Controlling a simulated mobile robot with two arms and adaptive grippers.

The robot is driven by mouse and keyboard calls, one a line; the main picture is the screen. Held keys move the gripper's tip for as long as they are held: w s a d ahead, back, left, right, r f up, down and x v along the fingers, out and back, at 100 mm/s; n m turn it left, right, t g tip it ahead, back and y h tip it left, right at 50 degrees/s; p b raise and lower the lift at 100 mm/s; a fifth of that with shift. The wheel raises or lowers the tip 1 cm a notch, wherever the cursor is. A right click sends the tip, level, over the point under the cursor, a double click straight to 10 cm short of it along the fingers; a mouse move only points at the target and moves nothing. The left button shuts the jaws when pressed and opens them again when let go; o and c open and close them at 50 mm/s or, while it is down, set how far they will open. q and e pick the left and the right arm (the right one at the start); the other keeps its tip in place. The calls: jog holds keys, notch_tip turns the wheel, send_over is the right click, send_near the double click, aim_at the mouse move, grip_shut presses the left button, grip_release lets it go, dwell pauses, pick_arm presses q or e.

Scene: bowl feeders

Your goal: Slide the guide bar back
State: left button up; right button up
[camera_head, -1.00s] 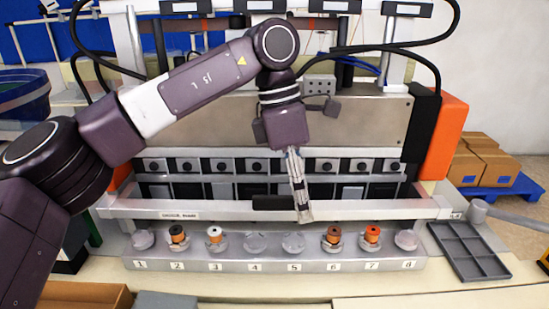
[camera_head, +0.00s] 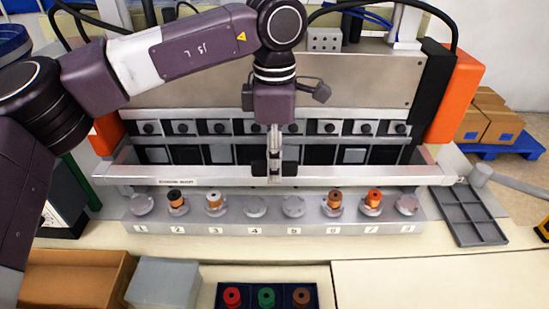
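The guide bar (camera_head: 370,174) is a long silver rail across the front of the machine, with the row of numbered spool seats in front of it. Its black handle (camera_head: 289,168) is at the bar's middle. My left gripper (camera_head: 274,172) points down at the handle; its narrow fingers cover the handle's centre, and black shows on both sides. The fingers appear edge-on, so I cannot tell whether they are closed on the handle. My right gripper is not in view.
The seat strip (camera_head: 240,229) carries several spools. A grey compartment tray (camera_head: 468,214) is at the right. A cardboard box (camera_head: 75,275), a grey block (camera_head: 163,283) and a dark tray (camera_head: 267,288) with three coloured spools are in front. The counter at front right (camera_head: 420,275) is clear.

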pick_arm(q)
grip_shut()
dwell(0.4)
